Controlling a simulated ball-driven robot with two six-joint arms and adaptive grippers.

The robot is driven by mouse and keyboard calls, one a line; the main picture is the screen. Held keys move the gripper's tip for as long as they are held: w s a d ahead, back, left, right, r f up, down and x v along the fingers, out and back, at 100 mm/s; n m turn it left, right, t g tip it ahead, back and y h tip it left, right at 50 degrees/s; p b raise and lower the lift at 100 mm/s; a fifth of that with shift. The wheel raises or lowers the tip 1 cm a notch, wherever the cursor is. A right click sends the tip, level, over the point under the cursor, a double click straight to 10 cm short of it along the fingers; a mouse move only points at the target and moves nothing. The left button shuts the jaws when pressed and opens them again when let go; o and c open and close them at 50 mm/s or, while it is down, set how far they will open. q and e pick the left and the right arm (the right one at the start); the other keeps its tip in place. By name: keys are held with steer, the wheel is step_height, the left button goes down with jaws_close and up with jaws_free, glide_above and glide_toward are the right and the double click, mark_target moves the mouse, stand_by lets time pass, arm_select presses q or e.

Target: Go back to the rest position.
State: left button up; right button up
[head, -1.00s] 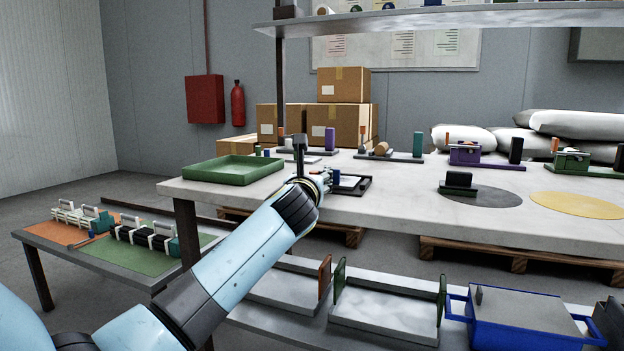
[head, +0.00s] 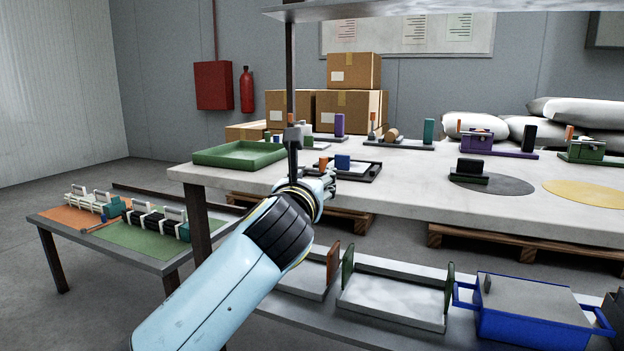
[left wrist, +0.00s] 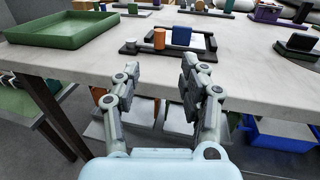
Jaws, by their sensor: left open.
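My left gripper (left wrist: 160,105) is open and empty in the left wrist view, its two fingers apart at the table's front edge. In the head view my left gripper (head: 328,182) is small and partly hidden by its own wrist. Beyond it on the white table (head: 420,192) lies a dark tray (left wrist: 203,50) with an orange cylinder (left wrist: 159,39), a blue block (left wrist: 181,36) and a small pale cylinder. The gripper appears apart from these. My right gripper is in neither view.
A green tray (head: 240,153) sits at the table's left end. A low side table (head: 150,262) stands at left. Below the table are shelf trays and a blue bin (head: 530,318). Dark fixtures, a dark disc (head: 490,188) and a yellow disc (head: 585,200) lie to the right.

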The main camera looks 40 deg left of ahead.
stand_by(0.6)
arm_select(q)
steer(key=s+d+f+n+g+h+p, duration=0.1)
steer(key=s+f+n+g+p, duration=0.15)
steer(key=s+f, duration=0.65)
steer(key=s+f+n+g+h+p, duration=0.2)
steer(key=s+f+g+p, duration=0.1)
steer(key=f, duration=1.1)
steer(key=s+d+f+n+g+h+p, duration=0.1)
steer(key=s+f+n+g+p, duration=0.15)
steer(key=s+f, duration=0.65)
steer(key=s+d+f+n+g+h, duration=0.1)
steer(key=s+f+n+g, duration=0.1)
steer(key=s+f+n, duration=0.4)
steer(key=s+d+f+n+g+h+p, duration=0.1)
steer(key=s+f+n+g, duration=0.2)
steer(key=s, duration=1.4)
steer(key=s+d+f+n+g+p, duration=0.1)
steer(key=s+f+n+g, duration=0.1)
steer(key=s+f+n, duration=0.8)
steer(key=s+n, duration=0.2)
steer(key=n, duration=0.2)
steer(key=shift+n+g+h, duration=0.3)
steer(key=shift+g+h, duration=0.1)
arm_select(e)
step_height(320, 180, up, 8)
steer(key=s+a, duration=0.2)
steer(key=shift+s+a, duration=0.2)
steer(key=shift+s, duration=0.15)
